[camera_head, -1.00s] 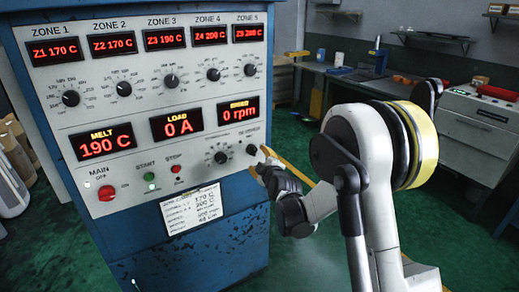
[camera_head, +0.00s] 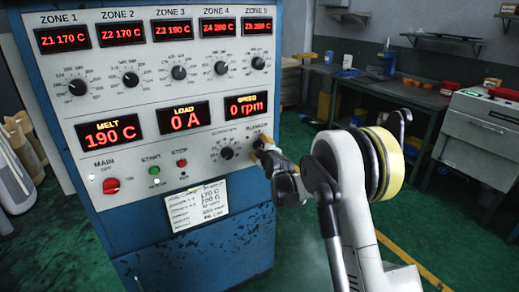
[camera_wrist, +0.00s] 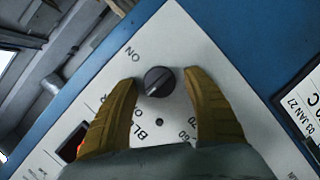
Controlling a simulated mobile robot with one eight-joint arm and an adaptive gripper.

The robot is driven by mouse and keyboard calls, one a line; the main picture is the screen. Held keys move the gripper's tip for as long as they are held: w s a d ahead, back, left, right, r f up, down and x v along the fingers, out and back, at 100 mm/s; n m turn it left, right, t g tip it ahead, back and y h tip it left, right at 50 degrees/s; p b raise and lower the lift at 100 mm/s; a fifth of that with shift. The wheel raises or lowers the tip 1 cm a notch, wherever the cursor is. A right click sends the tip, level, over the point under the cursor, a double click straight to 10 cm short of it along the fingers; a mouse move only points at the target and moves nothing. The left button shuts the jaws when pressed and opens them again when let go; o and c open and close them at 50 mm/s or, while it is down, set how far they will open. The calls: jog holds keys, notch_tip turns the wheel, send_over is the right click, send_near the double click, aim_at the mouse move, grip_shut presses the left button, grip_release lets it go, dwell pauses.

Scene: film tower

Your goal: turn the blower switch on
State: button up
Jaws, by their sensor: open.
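The blower switch (camera_wrist: 159,81) is a round dark knob on the white panel, with "ON" and part of a "BLOWER" label printed around it in the wrist view. My gripper (camera_wrist: 163,80) is open, with one yellow-brown finger on each side of the knob. Gaps show between both fingers and the knob.
The panel also holds a speed knob (camera_head: 227,153), a red main switch (camera_head: 111,186), a green start button (camera_head: 154,170) and a red stop button (camera_head: 182,163). A paper sheet (camera_head: 194,204) hangs below. A workbench (camera_head: 400,88) stands behind; green floor is open at right.

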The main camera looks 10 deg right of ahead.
jog(key=c, duration=1.2)
jog(key=shift+r, duration=0.1)
jog(key=m+g+y+p, duration=0.1)
jog(key=m+p, duration=0.1)
jog(key=m, duration=0.1)
jog(key=shift+d+r, duration=0.15)
jog(key=m+g+y+p, duration=0.1)
jog(key=m+y, duration=0.1)
jog(key=m, duration=0.1)
jog(key=shift+d, duration=0.1)
jog(key=m+y+p, duration=0.1)
jog(key=m+y, duration=0.1)
jog(key=m, duration=0.1)
jog(key=shift+d+m, duration=0.1)
jog(key=shift+m, duration=0.2)
jog(key=shift+w+m+g+y, duration=0.15)
jog(key=shift+m+y, duration=0.25)
jog(key=shift+m, duration=0.45)
jog(key=shift+s+m+g+y, duration=0.15)
jog(key=shift+m+y, duration=0.25)
jog(key=shift+m, duration=0.45)
